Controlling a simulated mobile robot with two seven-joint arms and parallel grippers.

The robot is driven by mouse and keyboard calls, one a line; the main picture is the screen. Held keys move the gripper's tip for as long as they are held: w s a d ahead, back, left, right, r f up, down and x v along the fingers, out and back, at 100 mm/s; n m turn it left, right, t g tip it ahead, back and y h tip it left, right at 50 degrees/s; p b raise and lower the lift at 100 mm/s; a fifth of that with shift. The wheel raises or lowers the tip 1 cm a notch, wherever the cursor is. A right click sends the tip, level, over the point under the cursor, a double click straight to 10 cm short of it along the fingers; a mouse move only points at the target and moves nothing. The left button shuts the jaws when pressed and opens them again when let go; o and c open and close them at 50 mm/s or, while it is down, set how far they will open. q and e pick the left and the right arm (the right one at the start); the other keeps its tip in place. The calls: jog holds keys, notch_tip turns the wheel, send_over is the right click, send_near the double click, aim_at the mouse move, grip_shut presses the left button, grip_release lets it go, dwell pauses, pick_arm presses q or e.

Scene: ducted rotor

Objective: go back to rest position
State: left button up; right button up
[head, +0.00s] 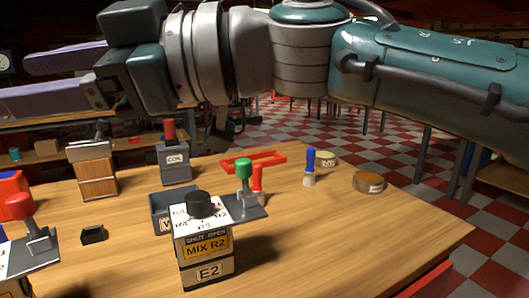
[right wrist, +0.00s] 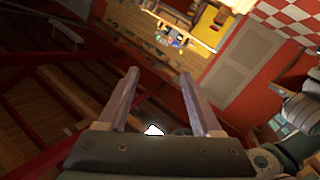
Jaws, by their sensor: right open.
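My right arm comes in from the right across the top of the head view, above the far part of the table. Its gripper (head: 14,82) points left, with its two purple-grey fingers apart. Nothing is between them. The right wrist view also shows this gripper (right wrist: 159,73) open and empty, with both fingers spread. It is clear of the objects on the table. My left gripper is not in either view.
The wooden table (head: 380,235) holds a white MIX R2 box (head: 207,245), a green-knobbed lever (head: 244,178), a blue-handled tool (head: 310,167), a round tin (head: 368,182) and a red-knobbed lever (head: 21,207). The table's front right is bare.

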jog(key=w+d+r+m+t+h, duration=0.25)
jog(key=w+d+m+t, duration=0.6)
jog(key=m+t, duration=0.7)
jog(key=s+d+f+m+h, duration=0.3)
jog(key=d+f+m+h, duration=0.4)
jog(key=d+f+h, duration=0.7)
jog(key=s+d+f+n+g, duration=0.1)
jog(key=s+d+f+g, duration=0.35)
jog(key=s, duration=0.35)
jog(key=s+d+f+g, duration=0.3)
jog(key=s+d+f, duration=0.2)
jog(key=s, duration=0.4)
jog(key=s+d+f+n+g, duration=0.1)
jog(key=s+d+f+g, duration=0.35)
jog(key=s, duration=0.35)
notch_tip(320, 180, up, 52)
jog(key=p, duration=5.3)
jog(key=shift+w, duration=0.4)
